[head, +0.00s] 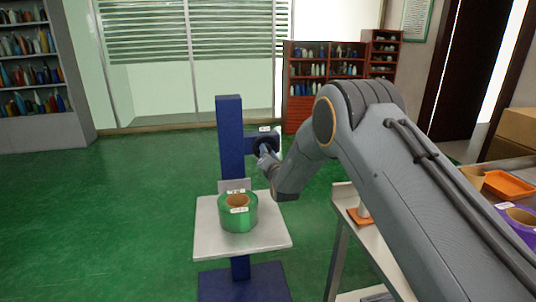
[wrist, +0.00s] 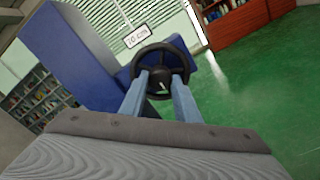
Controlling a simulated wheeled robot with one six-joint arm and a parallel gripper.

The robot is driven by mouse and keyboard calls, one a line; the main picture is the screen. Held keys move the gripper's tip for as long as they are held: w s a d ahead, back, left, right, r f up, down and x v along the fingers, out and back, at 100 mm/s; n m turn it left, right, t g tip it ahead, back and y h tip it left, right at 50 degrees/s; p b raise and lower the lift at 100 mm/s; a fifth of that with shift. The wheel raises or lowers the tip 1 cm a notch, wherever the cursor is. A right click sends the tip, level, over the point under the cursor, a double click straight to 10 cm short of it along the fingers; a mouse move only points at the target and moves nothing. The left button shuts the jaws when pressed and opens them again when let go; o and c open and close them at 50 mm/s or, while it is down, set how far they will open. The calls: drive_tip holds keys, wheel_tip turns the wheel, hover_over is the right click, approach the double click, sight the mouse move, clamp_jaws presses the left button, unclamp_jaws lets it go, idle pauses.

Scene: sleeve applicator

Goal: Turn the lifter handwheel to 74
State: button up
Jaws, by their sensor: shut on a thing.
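The lifter handwheel (wrist: 161,62) is a black wheel with a hub and a light pointer mark, mounted on the side of the blue lifter column (wrist: 72,45). In the head view the handwheel (head: 264,143) is partly hidden behind my gripper (head: 268,160). In the wrist view both fingers of my gripper (wrist: 160,85) reach the wheel, one on each side of its hub, and are shut on it. A white label (wrist: 137,37) above the wheel seems to read "10 cm". I cannot make out any scale number at the pointer.
The lifter's pale platform (head: 210,245) carries a green roll (head: 238,214) with a brown core. Green floor at left is clear.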

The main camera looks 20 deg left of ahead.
drive_tip(key=shift+f+m+b, duration=0.15)
drive_tip(key=shift+m+b, duration=7.7)
drive_tip(key=shift+m, duration=9.85)
drive_tip(key=o, duration=1)
